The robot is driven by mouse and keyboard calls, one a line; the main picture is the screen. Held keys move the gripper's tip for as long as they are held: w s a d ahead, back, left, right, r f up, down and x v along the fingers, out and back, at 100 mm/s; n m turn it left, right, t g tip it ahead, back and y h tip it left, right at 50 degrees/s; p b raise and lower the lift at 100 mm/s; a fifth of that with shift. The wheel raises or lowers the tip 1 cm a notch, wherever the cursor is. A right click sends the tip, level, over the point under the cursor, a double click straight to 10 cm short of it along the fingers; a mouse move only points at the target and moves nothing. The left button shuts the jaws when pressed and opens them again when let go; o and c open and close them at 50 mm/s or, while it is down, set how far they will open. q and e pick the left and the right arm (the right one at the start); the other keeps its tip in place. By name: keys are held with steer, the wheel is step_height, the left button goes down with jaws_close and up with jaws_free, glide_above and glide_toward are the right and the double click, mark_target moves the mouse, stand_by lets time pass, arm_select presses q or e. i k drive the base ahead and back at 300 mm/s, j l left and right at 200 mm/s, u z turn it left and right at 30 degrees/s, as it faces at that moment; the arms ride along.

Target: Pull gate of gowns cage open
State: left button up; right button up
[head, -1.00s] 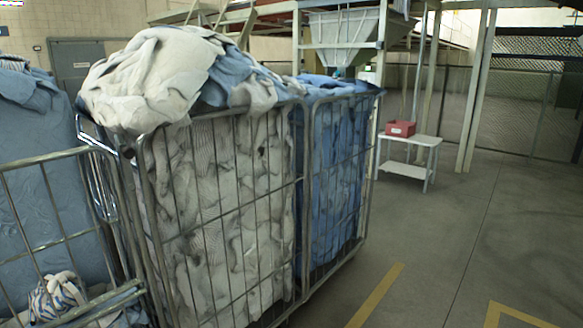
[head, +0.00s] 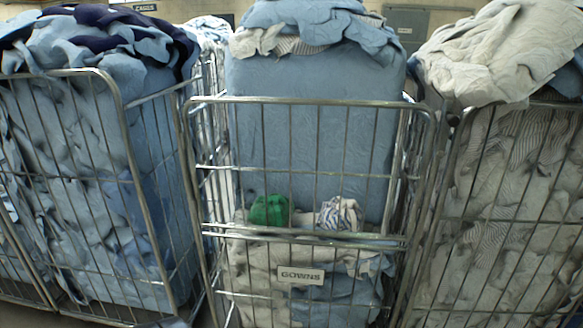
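The gowns cage (head: 312,101) stands in the middle of the head view, a metal wire cage with a white "GOWNS" label (head: 301,275) low on its front. Its front gate (head: 310,170) spans the cage front, and a horizontal bar crosses it just above the label. Whether the gate is latched cannot be told. Inside is a tall block of light blue cloth (head: 310,140), with a green bundle (head: 269,210) and a striped bundle (head: 339,216) in front of it. Neither of my grippers is in view.
A cage with blue cloth (head: 70,200) stands close on the left, and a cage with white and grey cloth (head: 500,200) close on the right. Little room shows between the cages. Grey boxes (head: 407,25) are on the back wall.

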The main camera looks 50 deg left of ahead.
mark_target(185, 137)
steer(key=u, duration=1.7)
steer(key=i+l+u, duration=0.1)
steer(key=i+u, duration=0.2)
steer(key=k, duration=0.05)
